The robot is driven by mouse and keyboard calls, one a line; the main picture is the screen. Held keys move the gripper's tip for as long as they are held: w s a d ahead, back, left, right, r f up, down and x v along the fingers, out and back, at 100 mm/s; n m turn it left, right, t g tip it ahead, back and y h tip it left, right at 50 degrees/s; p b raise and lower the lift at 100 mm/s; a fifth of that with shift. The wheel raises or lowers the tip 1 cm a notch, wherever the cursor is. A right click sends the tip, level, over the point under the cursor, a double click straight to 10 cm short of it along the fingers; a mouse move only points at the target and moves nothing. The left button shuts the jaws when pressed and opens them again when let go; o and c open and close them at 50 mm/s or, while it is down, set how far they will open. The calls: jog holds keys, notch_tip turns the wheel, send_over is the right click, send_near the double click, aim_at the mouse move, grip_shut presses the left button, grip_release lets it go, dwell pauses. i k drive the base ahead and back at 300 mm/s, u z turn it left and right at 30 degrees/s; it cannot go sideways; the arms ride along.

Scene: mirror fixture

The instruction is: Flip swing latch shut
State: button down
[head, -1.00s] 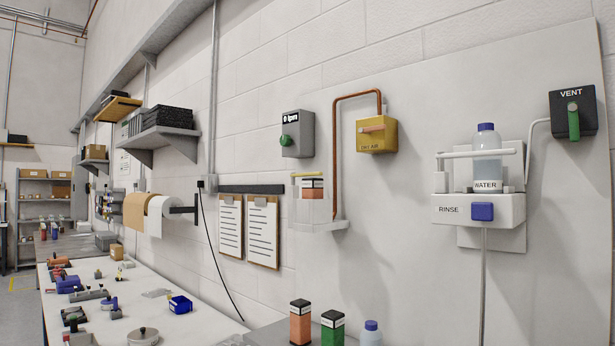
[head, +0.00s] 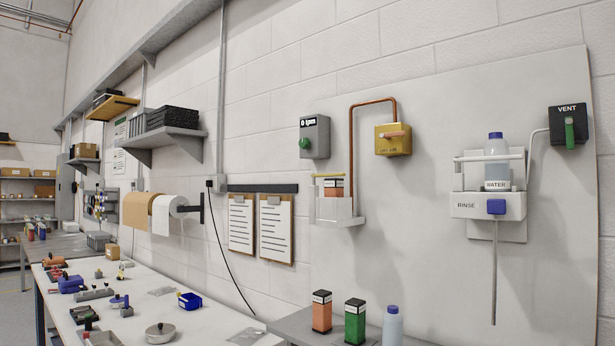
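My gripper is in neither view. No part is labelled as the swing latch, so I cannot tell for certain which one it is. The white RINSE holder (head: 470,206) on the wall panel at right holds a WATER bottle (head: 496,147) with a blue cap. A white bar (head: 487,157) runs level across the front of that bottle. A clear holder (head: 338,211) left of it contains an orange and black box (head: 334,188). A thin yellow bar (head: 328,174) lies level across the top of this holder.
On the panel are a grey box with green knob (head: 315,137), a yellow box with lever (head: 393,139) and a black VENT box (head: 568,126). Orange (head: 321,313) and green (head: 355,323) containers and a bottle (head: 392,327) stand on the bench below. Small parts cover the left table.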

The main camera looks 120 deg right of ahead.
aim_at(313, 176)
jog(key=z, duration=0.05)
jog(key=i, duration=0.6)
jog(key=u, duration=0.15)
jog(key=k, duration=0.2)
jog(key=z, duration=2.95)
jog(key=i, duration=0.45)
jog(key=z, duration=0.1)
